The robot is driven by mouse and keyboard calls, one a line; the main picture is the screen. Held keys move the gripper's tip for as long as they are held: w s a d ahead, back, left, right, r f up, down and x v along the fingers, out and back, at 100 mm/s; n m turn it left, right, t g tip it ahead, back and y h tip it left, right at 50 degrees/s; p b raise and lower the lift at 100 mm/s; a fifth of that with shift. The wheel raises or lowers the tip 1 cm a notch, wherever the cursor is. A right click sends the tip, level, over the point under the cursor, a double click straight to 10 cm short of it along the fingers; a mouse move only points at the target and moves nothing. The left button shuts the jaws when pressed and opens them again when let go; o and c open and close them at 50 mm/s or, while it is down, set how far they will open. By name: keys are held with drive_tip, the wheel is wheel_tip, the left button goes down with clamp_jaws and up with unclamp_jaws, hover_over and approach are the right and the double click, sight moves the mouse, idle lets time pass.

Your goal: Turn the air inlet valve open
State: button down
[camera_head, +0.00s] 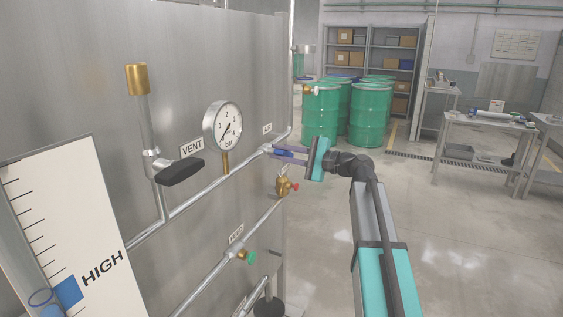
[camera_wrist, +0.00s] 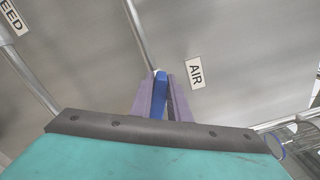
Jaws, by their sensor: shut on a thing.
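The air inlet valve has a blue lever handle (camera_wrist: 160,94), seen in the wrist view at the end of a thin steel pipe (camera_wrist: 138,35), beside a label reading AIR (camera_wrist: 195,72). My gripper (camera_wrist: 160,84) has its two purple fingers on either side of this blue handle and is shut on it. In the head view my gripper (camera_head: 284,153) reaches the valve from the right, where the pipes meet near the tank's edge. The fingers hide most of the handle there. I cannot tell the handle's exact angle to the pipe.
A level scale (camera_head: 60,215) stands at left.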

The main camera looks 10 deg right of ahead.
drive_tip(key=n+b, duration=0.2)
drive_tip(key=f+n+b, duration=0.1)
drive_tip(key=n+b, duration=0.1)
drive_tip(key=shift+s+a+f, duration=0.1)
drive_tip(key=shift+s+f, duration=0.05)
drive_tip(key=shift+f, duration=0.05)
drive_tip(key=shift+n+b, duration=0.8)
drive_tip(key=shift+b, duration=0.2)
drive_tip(key=c, duration=1.7)
unclamp_jaws()
drive_tip(key=shift+a, duration=0.1)
drive_tip(key=b+v, duration=0.1)
drive_tip(key=v, duration=1.3)
